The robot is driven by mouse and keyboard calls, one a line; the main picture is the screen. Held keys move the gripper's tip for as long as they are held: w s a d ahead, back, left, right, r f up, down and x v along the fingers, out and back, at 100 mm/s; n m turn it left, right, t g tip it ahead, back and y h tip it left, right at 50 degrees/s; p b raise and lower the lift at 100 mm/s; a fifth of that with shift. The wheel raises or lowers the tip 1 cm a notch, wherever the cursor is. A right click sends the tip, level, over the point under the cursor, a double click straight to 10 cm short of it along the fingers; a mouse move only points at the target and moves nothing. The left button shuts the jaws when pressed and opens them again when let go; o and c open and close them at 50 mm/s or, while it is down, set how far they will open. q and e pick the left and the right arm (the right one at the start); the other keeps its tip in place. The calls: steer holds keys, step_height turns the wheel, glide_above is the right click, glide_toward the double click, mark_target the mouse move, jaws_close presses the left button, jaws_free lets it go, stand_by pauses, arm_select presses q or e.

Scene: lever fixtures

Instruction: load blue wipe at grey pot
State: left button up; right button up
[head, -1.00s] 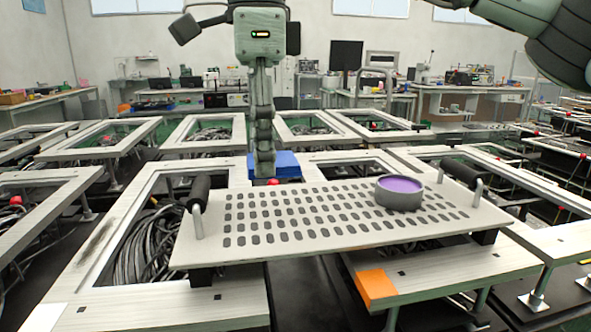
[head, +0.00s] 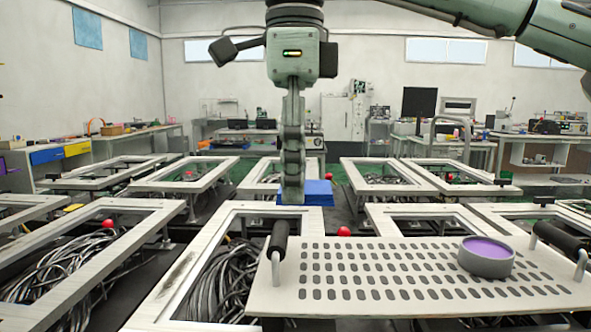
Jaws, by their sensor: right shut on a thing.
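My right gripper (head: 292,194) hangs pointing down from the top, left of the picture's middle, and is shut on the blue wipe (head: 320,192). The wipe shows as a flat-sided blue piece beside and behind the fingers; its far left part is partly hidden by them. The grey pot (head: 488,264) is a short round pot with a purple top. It stands on the right part of a pale slotted tray (head: 390,246), apart from the gripper and to its right. My left gripper is not in view.
The tray has a black handle at its left end (head: 278,236) and another at its right (head: 560,238). Pale open frames with coiled cables (head: 225,285) surround it. Red knobs (head: 344,232) stick up nearby. Benches line the back wall.

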steer(key=w+d+m, duration=0.3)
steer(key=d+m, duration=0.1)
steer(key=d, duration=0.9)
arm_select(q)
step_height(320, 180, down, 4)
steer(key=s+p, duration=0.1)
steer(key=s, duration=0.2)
arm_select(e)
steer(key=m, duration=0.5)
glide_toward(477, 248)
steer(key=shift+f, duration=1.5)
step_height(477, 248, down, 2)
steer(key=shift+b, duration=0.9)
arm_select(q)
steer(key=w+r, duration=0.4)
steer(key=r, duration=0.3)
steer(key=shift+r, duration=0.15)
arm_select(e)
steer(key=shift+f, duration=0.35)
arm_select(q)
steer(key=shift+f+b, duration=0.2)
steer(key=shift+b, duration=0.2)
arm_select(e)
steer(key=shift+f, duration=0.25)
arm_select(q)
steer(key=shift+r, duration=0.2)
arm_select(e)
steer(key=shift+f, duration=0.1)
